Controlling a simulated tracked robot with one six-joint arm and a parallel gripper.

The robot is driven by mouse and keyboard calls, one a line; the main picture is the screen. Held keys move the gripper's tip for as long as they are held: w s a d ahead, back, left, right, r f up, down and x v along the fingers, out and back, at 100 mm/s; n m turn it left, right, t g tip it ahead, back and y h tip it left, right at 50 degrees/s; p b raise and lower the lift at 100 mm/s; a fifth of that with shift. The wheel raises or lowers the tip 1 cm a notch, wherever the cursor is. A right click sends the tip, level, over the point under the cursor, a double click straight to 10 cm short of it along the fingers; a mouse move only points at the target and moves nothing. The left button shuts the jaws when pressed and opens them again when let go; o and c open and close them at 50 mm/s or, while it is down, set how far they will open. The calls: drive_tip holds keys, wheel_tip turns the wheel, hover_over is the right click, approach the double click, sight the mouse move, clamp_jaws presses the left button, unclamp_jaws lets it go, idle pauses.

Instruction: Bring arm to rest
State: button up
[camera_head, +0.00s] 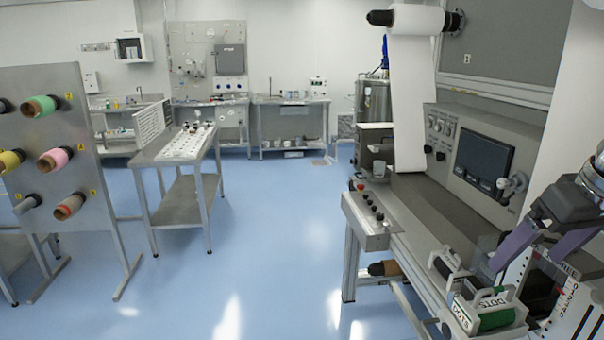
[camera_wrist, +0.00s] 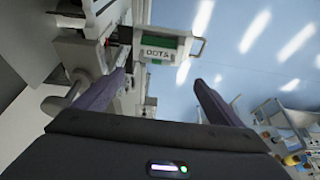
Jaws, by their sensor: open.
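My gripper (camera_head: 537,252) is at the right edge of the head view, above the front end of the converter machine. Its two purple fingers are spread apart with nothing between them. In the wrist view my gripper (camera_wrist: 160,95) also shows both fingers apart, with blue floor and part of the machine beyond. A green-and-white cartridge labelled DOTS (camera_head: 484,312) sits below and left of the fingers, apart from them. It also shows in the wrist view (camera_wrist: 160,50), beyond the gap between the fingers.
The converter machine (camera_head: 470,170) with a screen and a hanging white web (camera_head: 408,100) fills the right side. A rack with coloured rolls (camera_head: 62,160) stands at left. A steel table (camera_head: 180,150) stands behind it. Blue floor (camera_head: 270,240) is clear between.

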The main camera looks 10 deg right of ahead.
drive_tip(key=s+a+f, duration=0.1)
drive_tip(key=a+f, duration=0.5)
drive_tip(key=a, duration=0.2)
drive_tip(key=s+a+f, duration=0.2)
drive_tip(key=a+f, duration=0.3)
drive_tip(key=a, duration=0.4)
drive_tip(key=s+a+f+t, duration=0.1)
drive_tip(key=s+a+f, duration=0.1)
drive_tip(key=a+f, duration=0.4)
drive_tip(key=a, duration=0.3)
drive_tip(key=shift+a+f, duration=0.2)
drive_tip(key=shift+f, duration=0.1)
drive_tip(key=shift+c, duration=0.4)
